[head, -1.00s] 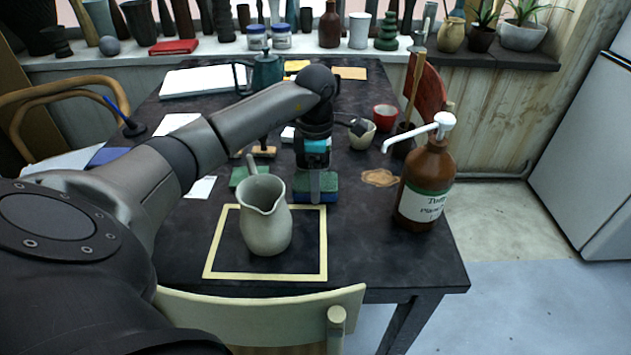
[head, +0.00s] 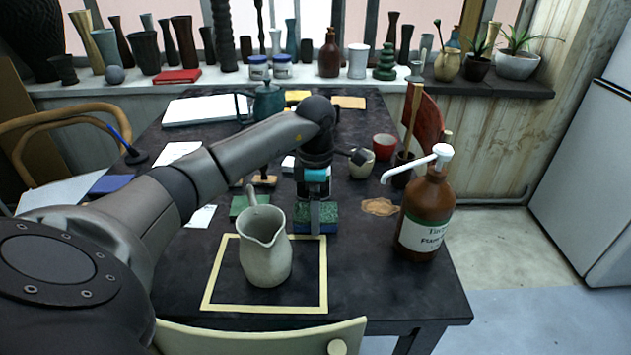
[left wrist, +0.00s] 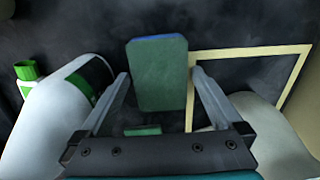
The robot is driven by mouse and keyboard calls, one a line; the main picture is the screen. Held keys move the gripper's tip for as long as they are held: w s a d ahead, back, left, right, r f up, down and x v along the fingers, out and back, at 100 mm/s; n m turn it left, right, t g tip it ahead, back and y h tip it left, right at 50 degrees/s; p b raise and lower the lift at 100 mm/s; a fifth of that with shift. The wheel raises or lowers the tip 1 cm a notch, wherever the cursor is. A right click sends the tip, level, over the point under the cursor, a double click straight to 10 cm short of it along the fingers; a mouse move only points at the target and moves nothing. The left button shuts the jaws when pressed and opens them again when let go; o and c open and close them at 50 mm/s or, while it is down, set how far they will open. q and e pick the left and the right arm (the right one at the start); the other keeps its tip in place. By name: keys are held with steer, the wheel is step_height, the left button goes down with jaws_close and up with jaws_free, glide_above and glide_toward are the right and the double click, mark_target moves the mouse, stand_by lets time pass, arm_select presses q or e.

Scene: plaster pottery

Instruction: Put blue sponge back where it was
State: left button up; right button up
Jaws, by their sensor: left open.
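The blue sponge (head: 331,220), with a green top and blue lower layer, lies on the dark table just beyond the yellow tape square. It also shows green with a blue far edge in the left wrist view (left wrist: 158,78). My left gripper (head: 315,228) points down at the sponge; in the left wrist view its two fingers (left wrist: 160,85) are spread with the sponge in the gap between them. I cannot tell whether they touch it. My right gripper is in neither view.
A cream pitcher (head: 265,255) stands inside the yellow tape square (head: 262,308), left of the sponge. A brown pump bottle (head: 424,210) stands to the right. A green sponge (head: 238,204) lies to the left. A cream cup (head: 362,167) and red cup (head: 384,147) stand behind.

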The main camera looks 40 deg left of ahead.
arm_select(q)
step_height(320, 180, up, 12)
steer(key=p, duration=0.3)
steer(key=shift+f+p, duration=0.15)
steer(key=shift+p, duration=0.2)
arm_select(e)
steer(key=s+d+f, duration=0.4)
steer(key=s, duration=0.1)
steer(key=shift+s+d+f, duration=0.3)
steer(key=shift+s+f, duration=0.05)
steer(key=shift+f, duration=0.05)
